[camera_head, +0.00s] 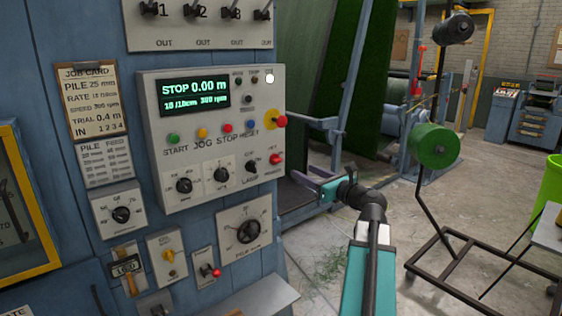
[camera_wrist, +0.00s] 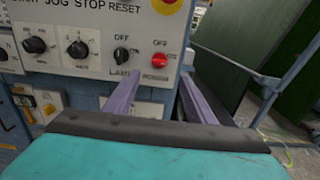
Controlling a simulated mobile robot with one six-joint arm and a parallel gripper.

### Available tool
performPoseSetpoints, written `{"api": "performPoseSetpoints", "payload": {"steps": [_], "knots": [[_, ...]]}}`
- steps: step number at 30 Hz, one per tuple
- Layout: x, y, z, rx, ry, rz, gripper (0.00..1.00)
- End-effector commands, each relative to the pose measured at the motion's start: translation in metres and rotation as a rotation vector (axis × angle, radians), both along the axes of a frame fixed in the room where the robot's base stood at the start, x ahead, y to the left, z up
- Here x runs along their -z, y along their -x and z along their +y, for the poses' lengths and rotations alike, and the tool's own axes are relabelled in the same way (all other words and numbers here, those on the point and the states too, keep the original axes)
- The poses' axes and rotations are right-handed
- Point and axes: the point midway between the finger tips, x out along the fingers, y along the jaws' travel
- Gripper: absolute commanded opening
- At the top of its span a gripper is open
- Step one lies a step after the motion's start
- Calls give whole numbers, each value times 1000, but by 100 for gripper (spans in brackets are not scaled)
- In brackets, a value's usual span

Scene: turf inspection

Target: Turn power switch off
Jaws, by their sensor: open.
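The grey control panel (camera_head: 215,130) is on the blue cabinet. At its lower right is a small red-tipped switch (camera_head: 276,159) with a blurred label that looks like POWER. In the wrist view the red switch (camera_wrist: 159,61) sits below an OFF mark. I cannot tell its setting. My gripper (camera_head: 303,183) is open and empty, to the right of the panel in the head view. In the wrist view my gripper (camera_wrist: 158,77) has its two purple fingers pointing at the panel, with the red switch just beyond and between the tips, apparently not touching.
A black lamp switch (camera_head: 250,167) is close left of the red one. A red stop button on a yellow plate (camera_head: 276,120) sits above. Blue rails and green turf (camera_head: 345,70) stand right of the cabinet. A green spool (camera_head: 434,145) is on a stand further right.

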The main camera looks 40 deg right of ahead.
Motion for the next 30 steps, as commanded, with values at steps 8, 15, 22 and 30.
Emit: {"api": "performPoseSetpoints", "payload": {"steps": [8,15,22,30], "knots": [[1,-1,1,-1,2,2,50],[0,-12,1,-4,3,2,50],[-1,-39,0,-4,2,3,50],[-1,-78,0,-3,3,3,50]]}}
